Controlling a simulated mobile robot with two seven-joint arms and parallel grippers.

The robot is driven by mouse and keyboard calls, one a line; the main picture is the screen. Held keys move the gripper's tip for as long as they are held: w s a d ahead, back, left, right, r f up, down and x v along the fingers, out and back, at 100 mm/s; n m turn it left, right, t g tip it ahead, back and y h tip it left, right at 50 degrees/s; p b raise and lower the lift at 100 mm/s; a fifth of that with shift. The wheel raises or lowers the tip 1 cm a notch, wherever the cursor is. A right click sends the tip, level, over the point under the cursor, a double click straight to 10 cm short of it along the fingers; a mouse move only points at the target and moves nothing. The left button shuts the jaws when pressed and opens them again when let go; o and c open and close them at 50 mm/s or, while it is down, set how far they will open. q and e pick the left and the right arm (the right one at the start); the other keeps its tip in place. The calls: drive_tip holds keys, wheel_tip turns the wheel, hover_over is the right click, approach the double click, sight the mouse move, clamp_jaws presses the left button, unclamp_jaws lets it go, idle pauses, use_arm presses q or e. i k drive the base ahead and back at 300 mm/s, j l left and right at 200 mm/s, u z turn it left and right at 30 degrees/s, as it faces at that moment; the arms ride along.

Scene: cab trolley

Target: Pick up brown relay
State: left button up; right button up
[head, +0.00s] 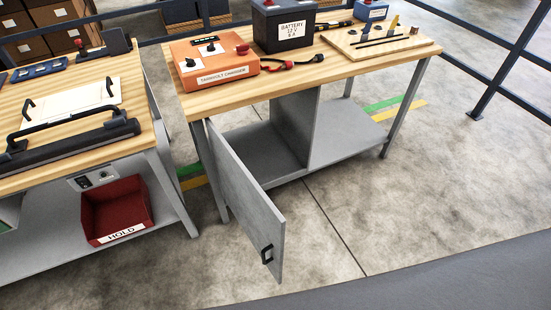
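I cannot make out a brown relay for sure. A very small brown piece (414,31) stands near the right end of a light wooden board (425,42) on the right workbench; it is too small to identify. A dark pin-like piece with a yellowish base (394,24) stands beside it, and two thin black rods (380,41) lie in front. Neither of my grippers shows in the head view.
The right workbench (310,72) also carries an orange charger (213,62), a battery (285,25) and cables. Its cabinet door (245,195) hangs open towards me. The left workbench (130,75) has a red HOLD bin (117,207) on its lower shelf. Floor at right is clear.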

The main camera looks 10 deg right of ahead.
sight(414, 29)
drive_tip(key=i+l+z, duration=0.1)
drive_tip(key=l+z, duration=0.3)
drive_tip(key=l, duration=0.3)
drive_tip(key=i+l+z, duration=0.6)
drive_tip(key=i, duration=0.15)
drive_tip(key=i+l+u, duration=0.1)
drive_tip(key=i+l, duration=0.25)
drive_tip(key=i+l+u, duration=0.15)
drive_tip(key=i+l, duration=0.2)
drive_tip(key=i+l+u, duration=0.1)
drive_tip(key=i+l, duration=0.2)
drive_tip(key=l, duration=0.15)
drive_tip(key=i+l+u, duration=0.1)
drive_tip(key=i+l, duration=0.2)
drive_tip(key=i+l+u, duration=0.15)
drive_tip(key=i+l, duration=0.15)
drive_tip(key=l, duration=0.3)
drive_tip(key=i+l+u, duration=0.1)
drive_tip(key=i+l, duration=0.15)
drive_tip(key=l, duration=0.2)
drive_tip(key=i+l+u, duration=0.1)
drive_tip(key=i+l, duration=0.15)
drive_tip(key=l, duration=0.3)
drive_tip(key=i+l+u, duration=0.15)
drive_tip(key=l, duration=0.35)
drive_tip(key=i, duration=0.1)
